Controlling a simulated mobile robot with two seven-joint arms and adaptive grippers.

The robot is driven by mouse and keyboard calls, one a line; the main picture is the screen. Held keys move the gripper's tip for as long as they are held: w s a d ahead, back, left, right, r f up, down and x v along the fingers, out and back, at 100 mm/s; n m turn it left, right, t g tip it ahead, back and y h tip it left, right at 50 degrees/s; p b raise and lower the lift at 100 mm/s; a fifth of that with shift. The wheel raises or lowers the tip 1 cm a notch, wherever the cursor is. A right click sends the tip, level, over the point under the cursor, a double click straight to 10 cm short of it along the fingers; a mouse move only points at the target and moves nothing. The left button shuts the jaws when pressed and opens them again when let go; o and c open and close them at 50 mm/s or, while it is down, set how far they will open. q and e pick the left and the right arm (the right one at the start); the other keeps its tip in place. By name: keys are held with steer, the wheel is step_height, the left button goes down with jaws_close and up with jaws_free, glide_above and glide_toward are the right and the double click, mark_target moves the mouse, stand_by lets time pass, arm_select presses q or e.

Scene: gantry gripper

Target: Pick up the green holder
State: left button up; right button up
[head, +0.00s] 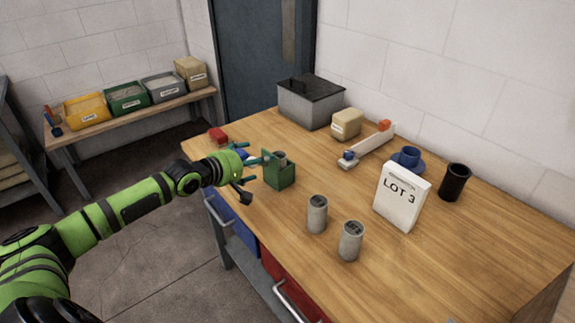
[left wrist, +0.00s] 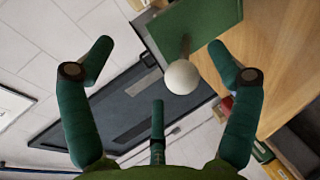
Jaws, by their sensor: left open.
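The green holder (head: 272,176) stands upright on the left part of the wooden table, with a grey cylinder (head: 280,158) inside it. In the left wrist view the holder (left wrist: 205,22) shows at the top, beyond the fingers. A pale round knob (left wrist: 182,77) on a short stem sticks out from it towards my palm. My left gripper (head: 256,167) is just left of the holder, its dark green fingers pointing at it. In the left wrist view the fingers (left wrist: 160,70) are spread open, with the knob between them. Contact is not visible. My right gripper is not in view.
Two grey cylinders (head: 317,213) (head: 350,240) stand right of the holder. A white LOT 3 box (head: 402,195), a black cup (head: 454,182), a blue cup (head: 408,158) and a grey bin (head: 309,104) stand farther off.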

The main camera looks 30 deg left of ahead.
mark_target(279, 166)
arm_select(q)
steer(key=shift+w+a+f, duration=0.15)
steer(key=shift+w+a, duration=0.1)
steer(key=shift+a, duration=0.05)
steer(key=x, duration=0.3)
steer(key=shift+w+f, duration=0.2)
steer(key=shift+f, duration=0.05)
steer(key=shift+w+f, duration=0.2)
steer(key=shift+w, duration=0.35)
steer(key=shift+d, duration=0.1)
steer(key=c, duration=1.8)
steer(key=shift+r, duration=0.15)
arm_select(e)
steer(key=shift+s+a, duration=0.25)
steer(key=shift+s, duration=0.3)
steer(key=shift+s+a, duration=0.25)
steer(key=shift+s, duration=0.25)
